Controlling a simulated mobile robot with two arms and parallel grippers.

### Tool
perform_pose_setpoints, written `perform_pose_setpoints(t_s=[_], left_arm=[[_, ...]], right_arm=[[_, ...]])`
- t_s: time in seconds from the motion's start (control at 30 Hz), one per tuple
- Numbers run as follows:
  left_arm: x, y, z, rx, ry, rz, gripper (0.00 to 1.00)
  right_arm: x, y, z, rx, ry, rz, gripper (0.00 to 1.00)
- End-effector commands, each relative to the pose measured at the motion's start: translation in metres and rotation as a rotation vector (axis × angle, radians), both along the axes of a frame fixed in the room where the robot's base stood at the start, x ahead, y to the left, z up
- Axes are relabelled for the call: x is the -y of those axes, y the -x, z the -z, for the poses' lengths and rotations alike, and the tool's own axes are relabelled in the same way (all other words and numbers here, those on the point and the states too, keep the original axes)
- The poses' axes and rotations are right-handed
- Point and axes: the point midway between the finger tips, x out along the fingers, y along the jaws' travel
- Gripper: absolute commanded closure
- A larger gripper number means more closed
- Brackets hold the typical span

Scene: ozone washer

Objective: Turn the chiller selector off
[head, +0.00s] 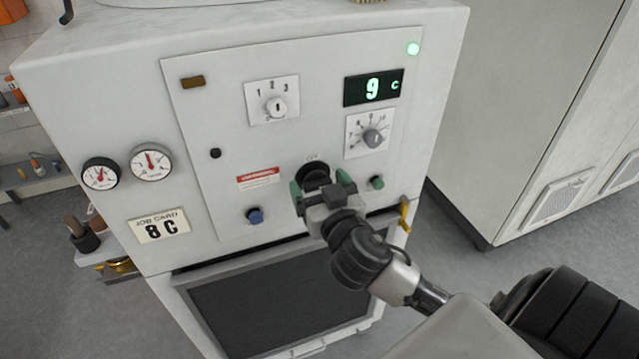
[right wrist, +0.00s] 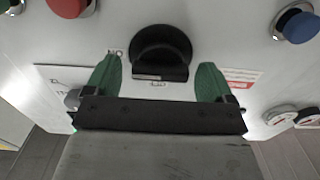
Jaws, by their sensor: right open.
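The chiller selector is a black round knob (head: 312,176) low on the white control panel, with a label reading OFF above it in the head view. In the right wrist view the knob (right wrist: 160,45) shows a raised grip bar, and ON-like lettering sits to its left. I cannot tell for sure which mark it points at. My right gripper (head: 322,192) is open in front of the knob and partly hides it. In the right wrist view its green fingers (right wrist: 159,66) stand on either side of the knob, with visible gaps. My left gripper is not in view.
Beside the knob are a blue button (head: 254,215) and a green button (head: 376,182). Above are a numbered selector (head: 275,107), a grey dial (head: 373,138) and a display (head: 373,88) reading 9 C. A yellow hook-like part (head: 404,214) is at right.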

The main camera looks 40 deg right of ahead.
Motion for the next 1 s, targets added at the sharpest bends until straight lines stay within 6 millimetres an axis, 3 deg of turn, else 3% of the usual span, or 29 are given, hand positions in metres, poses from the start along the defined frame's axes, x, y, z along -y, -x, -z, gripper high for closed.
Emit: perform_pose_setpoints(t_s=[0.27,0.6,1.0], left_arm=[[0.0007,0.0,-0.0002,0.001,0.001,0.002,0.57],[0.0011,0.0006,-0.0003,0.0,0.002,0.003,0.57],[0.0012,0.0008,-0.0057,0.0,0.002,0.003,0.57]], right_arm=[[0.0003,-0.0015,0.0005,0.0,-0.001,0.0,0.16],[0.0003,-0.0012,0.0005,0.0,-0.001,0.0,0.65],[0.0003,-0.0011,-0.0002,-0.022,0.083,0.002,0.65]])
